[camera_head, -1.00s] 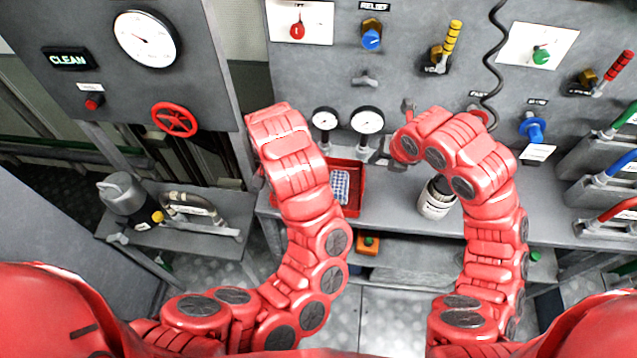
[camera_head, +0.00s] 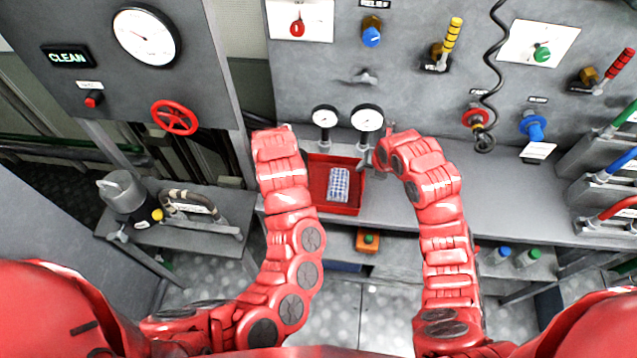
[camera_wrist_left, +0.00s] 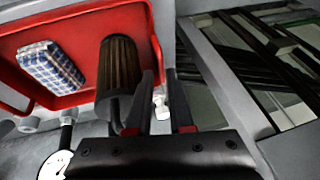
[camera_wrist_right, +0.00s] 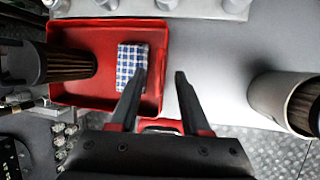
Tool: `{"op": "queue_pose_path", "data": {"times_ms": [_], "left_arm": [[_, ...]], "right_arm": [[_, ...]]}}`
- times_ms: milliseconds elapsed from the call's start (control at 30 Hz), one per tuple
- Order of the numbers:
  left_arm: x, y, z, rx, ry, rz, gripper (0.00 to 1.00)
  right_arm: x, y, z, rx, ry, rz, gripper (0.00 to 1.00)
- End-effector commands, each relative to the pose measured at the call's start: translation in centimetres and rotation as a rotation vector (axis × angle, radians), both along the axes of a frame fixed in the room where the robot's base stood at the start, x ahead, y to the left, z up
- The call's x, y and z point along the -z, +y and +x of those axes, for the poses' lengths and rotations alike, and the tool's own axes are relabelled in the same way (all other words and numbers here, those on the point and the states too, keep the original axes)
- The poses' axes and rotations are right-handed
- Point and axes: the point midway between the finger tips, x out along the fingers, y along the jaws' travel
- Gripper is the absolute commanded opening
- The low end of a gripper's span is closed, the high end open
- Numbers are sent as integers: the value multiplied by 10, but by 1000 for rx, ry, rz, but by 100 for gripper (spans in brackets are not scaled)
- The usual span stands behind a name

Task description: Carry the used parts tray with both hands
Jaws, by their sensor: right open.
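The red tray (camera_head: 322,208) sits on the grey bench below two gauges and holds a blue-and-white checked cloth (camera_head: 338,184). A brown pleated filter (camera_wrist_left: 117,65) with a dark end shows over the tray in both wrist views; my left arm hides it in the head view. My left gripper (camera_wrist_left: 162,78) is at the tray's side wall, its fingers a little apart; whether they grip the rim is unclear. My right gripper (camera_wrist_right: 159,72) is open at the opposite side, one finger over the tray near the cloth, the other outside. A red handle (camera_wrist_right: 160,124) shows between its finger bases.
A white container (camera_wrist_right: 268,97) with a pleated filter stands right of the tray in the right wrist view. Two gauges (camera_head: 367,118) rise behind the tray. A red valve wheel (camera_head: 174,118) is on the left panel.

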Motion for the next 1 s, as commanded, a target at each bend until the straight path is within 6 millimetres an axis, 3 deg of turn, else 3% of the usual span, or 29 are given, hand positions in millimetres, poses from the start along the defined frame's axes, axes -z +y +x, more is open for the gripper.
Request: {"op": "queue_pose_path", "data": {"times_ms": [100,300,800,900,1000], "left_arm": [[20,4,8,-1,6,2,20],[41,8,18,0,2,2,20],[51,8,23,1,0,1,20],[51,8,23,1,0,1,2],[51,8,23,1,0,1,0]], "right_arm": [[20,5,8,-1,5,3,47],[41,8,19,1,1,4,47],[50,9,23,-1,-3,2,47],[50,9,23,-1,-3,2,29],[50,9,23,0,-3,3,11]]}}
